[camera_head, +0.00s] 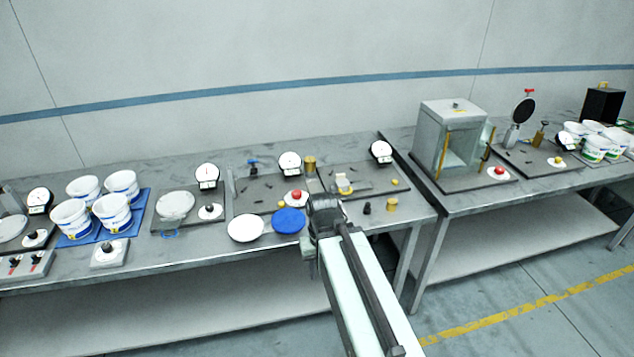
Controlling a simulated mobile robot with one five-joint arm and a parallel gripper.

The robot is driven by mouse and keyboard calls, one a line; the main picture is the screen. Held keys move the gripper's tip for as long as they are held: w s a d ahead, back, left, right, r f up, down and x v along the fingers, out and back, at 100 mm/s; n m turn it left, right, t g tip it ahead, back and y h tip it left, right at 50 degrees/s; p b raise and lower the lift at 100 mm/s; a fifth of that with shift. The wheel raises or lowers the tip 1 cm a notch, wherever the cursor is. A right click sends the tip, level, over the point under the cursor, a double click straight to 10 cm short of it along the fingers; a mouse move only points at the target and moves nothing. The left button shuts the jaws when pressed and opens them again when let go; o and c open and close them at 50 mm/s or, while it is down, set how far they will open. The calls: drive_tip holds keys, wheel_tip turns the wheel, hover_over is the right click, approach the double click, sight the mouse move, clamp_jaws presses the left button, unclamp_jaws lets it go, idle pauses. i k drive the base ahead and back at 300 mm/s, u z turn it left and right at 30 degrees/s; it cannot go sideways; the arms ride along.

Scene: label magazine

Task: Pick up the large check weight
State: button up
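A squat brass cylinder (391,204) stands near the front edge of the left bench, right of my gripper, beside a small dark piece (366,208). A taller brass cylinder (310,163) shows just beyond my gripper, its lower part partly hidden. I cannot tell from their looks which of these is the large check weight. My gripper (322,202) is over the front part of the bench, seen from behind. Its fingers are hidden by its own body, so I cannot see whether it is open or holds anything.
A white disc (246,228) and a blue disc (288,220) lie left of my gripper. Several white tubs stand on a blue mat (140,222). Dial-gauge stations (290,162) line the bench. A glass-fronted cabinet (455,140) stands on the right bench (470,200).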

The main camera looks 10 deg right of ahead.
sight(310, 161)
drive_tip(key=z, duration=0.55)
drive_tip(key=i, duration=1.45)
drive_tip(key=u, duration=0.55)
